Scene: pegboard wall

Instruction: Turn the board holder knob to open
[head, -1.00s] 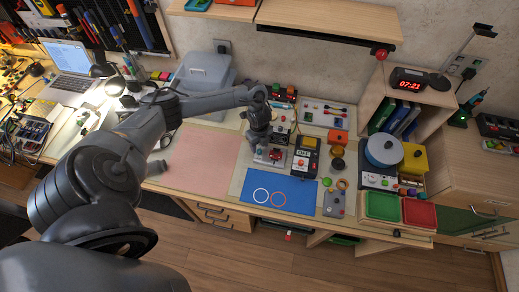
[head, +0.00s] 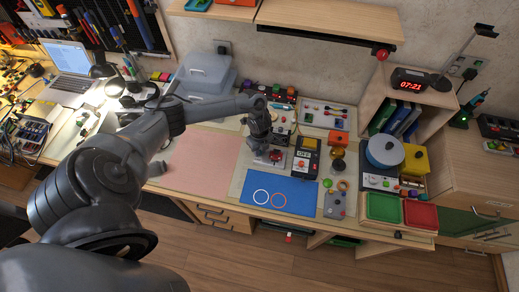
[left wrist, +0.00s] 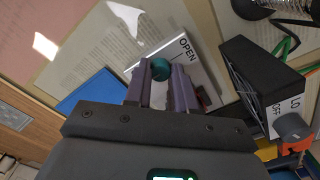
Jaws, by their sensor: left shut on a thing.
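The board holder (left wrist: 190,72) is a pale block with the word OPEN on its top, seen in the left wrist view. Its round teal knob (left wrist: 161,66) sits between the two purple fingers of my left gripper (left wrist: 161,76). The fingers are shut on the knob from both sides. In the head view my left gripper (head: 264,147) points down at the small board holder (head: 268,161) behind the blue mat; the knob is hidden there by the gripper. My right gripper does not show.
A blue mat (head: 280,192) with two rings lies in front. A pink sheet (head: 203,163) lies to the left. A black and yellow meter (head: 305,157) stands close on the right. A dark box (left wrist: 262,75) is near the gripper in the wrist view.

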